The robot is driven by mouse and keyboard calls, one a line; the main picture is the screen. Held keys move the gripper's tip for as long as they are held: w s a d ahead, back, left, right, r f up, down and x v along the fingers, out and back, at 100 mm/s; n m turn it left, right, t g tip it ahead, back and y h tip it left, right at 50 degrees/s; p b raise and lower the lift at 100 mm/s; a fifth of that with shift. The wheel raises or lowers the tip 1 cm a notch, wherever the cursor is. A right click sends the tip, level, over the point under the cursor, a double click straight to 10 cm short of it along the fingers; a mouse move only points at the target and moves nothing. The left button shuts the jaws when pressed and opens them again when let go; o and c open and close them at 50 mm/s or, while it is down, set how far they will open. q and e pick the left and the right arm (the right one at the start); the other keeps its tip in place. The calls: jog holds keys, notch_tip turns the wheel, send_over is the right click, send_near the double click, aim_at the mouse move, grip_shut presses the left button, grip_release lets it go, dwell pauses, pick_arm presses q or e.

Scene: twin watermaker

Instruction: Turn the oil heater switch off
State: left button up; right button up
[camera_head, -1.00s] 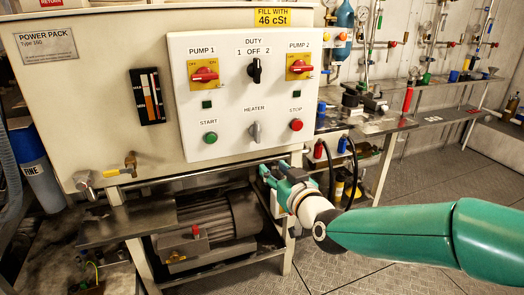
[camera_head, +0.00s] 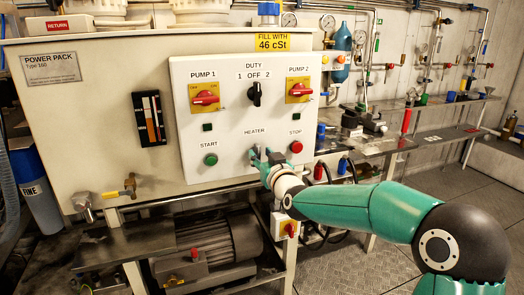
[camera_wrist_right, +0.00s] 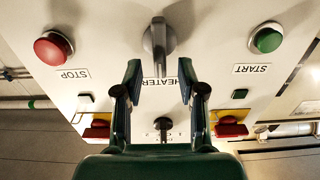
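The heater switch is a grey knob (camera_wrist_right: 158,42) on the white control panel, with its grip standing upright in the right wrist view. My right gripper (camera_wrist_right: 160,72) is open there, with its two dark green fingers pointing at the panel. The knob lies ahead of the fingertips, near the middle of the gap between them; contact does not show. In the head view my right gripper (camera_head: 262,157) is just below the HEATER label and largely covers the knob. My left gripper is not in view.
The green START button (camera_head: 211,160) and red STOP button (camera_head: 296,147) flank the gripper. The black DUTY selector (camera_head: 255,94) and red pump switches (camera_head: 206,97) (camera_head: 298,90) sit above. A brass tap (camera_head: 129,187) is at lower left, a motor (camera_head: 215,250) below.

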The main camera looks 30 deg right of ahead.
jog(key=shift+x, duration=1.2)
